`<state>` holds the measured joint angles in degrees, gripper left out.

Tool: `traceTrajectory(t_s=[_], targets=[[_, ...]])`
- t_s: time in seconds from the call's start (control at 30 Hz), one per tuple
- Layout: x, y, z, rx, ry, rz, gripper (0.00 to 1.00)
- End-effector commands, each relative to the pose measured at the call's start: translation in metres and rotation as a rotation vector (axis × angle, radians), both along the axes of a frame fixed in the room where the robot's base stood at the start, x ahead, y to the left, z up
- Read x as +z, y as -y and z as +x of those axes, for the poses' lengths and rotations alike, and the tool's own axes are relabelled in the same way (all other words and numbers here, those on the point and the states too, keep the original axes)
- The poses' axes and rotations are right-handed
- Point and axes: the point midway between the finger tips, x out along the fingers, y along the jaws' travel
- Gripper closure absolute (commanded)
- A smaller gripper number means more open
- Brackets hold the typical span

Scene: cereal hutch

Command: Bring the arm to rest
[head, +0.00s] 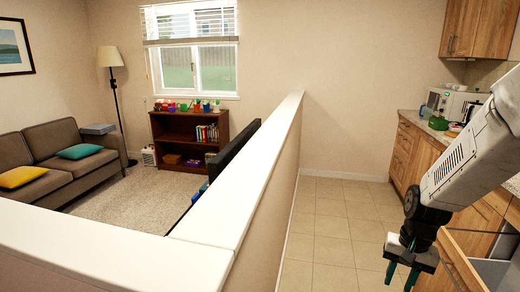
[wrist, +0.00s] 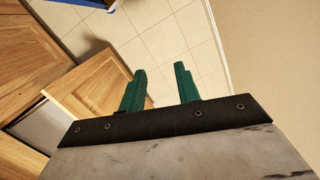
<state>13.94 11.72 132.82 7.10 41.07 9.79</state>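My gripper (head: 400,276) hangs at the lower right of the head view, its green fingers pointing down over the tiled floor. In the wrist view my gripper (wrist: 161,88) shows two green fingers spread apart with only floor tiles between them, so it is open and empty. My white and black arm comes in from the right edge of the head view, in front of the wooden cabinets (head: 410,158). An open drawer (head: 462,262) is just right of my gripper; it also shows at the left of the wrist view (wrist: 90,88).
A white-topped half wall (head: 255,165) runs through the middle of the head view. The tiled floor (head: 325,235) between it and the cabinets is clear. A counter with a microwave (head: 450,103) and a green pot (head: 438,123) stands at the right. A sofa and shelf are beyond the wall.

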Motion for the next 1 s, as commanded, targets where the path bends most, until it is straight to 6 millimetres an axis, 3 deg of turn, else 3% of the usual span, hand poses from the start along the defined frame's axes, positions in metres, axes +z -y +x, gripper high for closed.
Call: traceTrajectory(t_s=[0.03,0.2,0.5,0.7,1.0], targets=[[0.022,-0.009,-0.015,0.053,-0.009,0.004,0.68],[0.080,-0.034,-0.074,0.221,-0.062,0.011,0.68],[0.150,-0.060,-0.166,0.415,-0.043,-0.033,0.68],[0.177,-0.070,-0.192,0.470,0.101,-0.089,0.68],[0.197,-0.077,-0.200,0.505,0.210,-0.115,0.68]])
